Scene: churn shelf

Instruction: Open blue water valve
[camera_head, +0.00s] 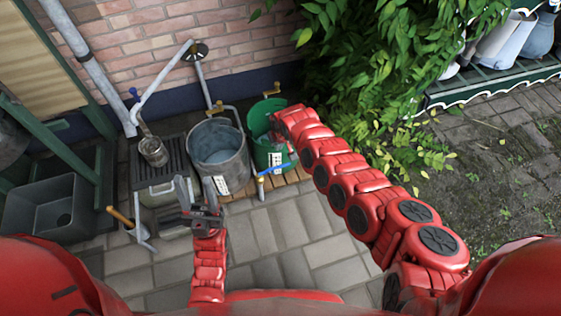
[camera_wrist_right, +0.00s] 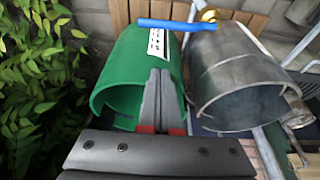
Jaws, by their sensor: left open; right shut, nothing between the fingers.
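A blue valve handle (camera_head: 275,171) sits on a short upright pipe in front of the green bucket (camera_head: 265,120). In the right wrist view the blue handle (camera_wrist_right: 168,24) is a lever joined to a brass fitting (camera_wrist_right: 208,15), past the fingertips. Another small blue handle (camera_head: 134,92) shows at the tap on the left. My right gripper (camera_wrist_right: 158,74) is shut and empty, over the green bucket, apart from the lever; my arm mostly hides it in the head view. My left gripper (camera_head: 184,187) is open and empty, in front of the metal tub.
A grey metal tub (camera_head: 218,148) stands left of the green bucket. A metal cup (camera_head: 153,150) stands on a dark stand. A grey basin (camera_head: 45,208) is at far left. Leafy branches (camera_head: 370,75) crowd the right side.

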